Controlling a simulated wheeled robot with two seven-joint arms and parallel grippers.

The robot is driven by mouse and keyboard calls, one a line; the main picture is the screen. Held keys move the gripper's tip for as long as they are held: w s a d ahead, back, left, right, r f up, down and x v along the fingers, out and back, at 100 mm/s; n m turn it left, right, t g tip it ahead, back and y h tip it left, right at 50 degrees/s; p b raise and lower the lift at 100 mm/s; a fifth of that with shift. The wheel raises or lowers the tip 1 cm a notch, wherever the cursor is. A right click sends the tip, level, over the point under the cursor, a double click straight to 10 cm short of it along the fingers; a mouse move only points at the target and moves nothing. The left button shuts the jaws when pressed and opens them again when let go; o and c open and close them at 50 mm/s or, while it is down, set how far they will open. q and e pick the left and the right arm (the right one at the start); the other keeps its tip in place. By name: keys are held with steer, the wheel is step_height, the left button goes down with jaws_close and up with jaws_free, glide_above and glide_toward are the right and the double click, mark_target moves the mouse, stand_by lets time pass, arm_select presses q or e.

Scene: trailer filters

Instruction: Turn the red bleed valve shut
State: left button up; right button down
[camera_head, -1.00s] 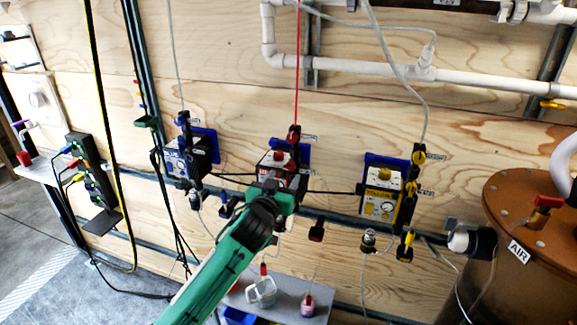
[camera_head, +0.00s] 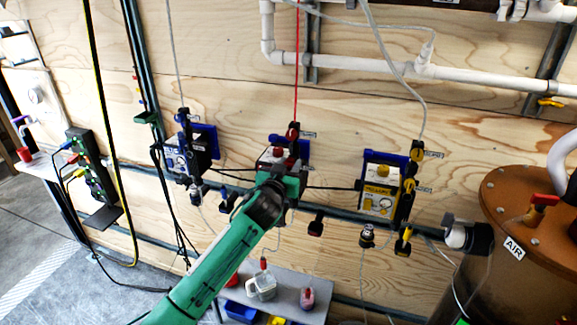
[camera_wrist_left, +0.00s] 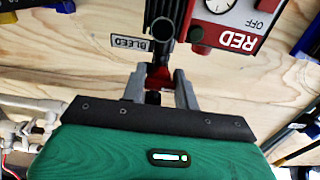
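The red unit (camera_head: 276,157) is the middle box on the wood wall; its face, marked RED and OFF with a gauge, shows upside down in the left wrist view (camera_wrist_left: 238,28). The red bleed valve handle (camera_wrist_left: 158,76) sits below a dark round pipe end, beside the BLEED label (camera_wrist_left: 131,44). My left gripper (camera_wrist_left: 160,80) has one grey finger on each side of this handle; I cannot tell whether they press on it. In the head view my left gripper (camera_head: 285,188) is just under the red unit and hides the bleed valve. My right gripper is not in view.
A blue unit (camera_head: 182,160) hangs to the left and a yellow unit (camera_head: 380,194) to the right, with valves and hoses around them. A grey shelf (camera_head: 285,282) with a jug stands below. A brown tank (camera_head: 525,215) is at the right.

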arm_select(q)
steer(key=shift+c, duration=0.7)
steer(key=shift+m, duration=0.7)
steer(key=o, duration=0.7)
steer(key=shift+o, duration=1.4)
steer(key=shift+s, duration=0.1)
steer(key=b+v, duration=0.3)
steer(key=v, duration=1)
steer(key=shift+s, duration=0.25)
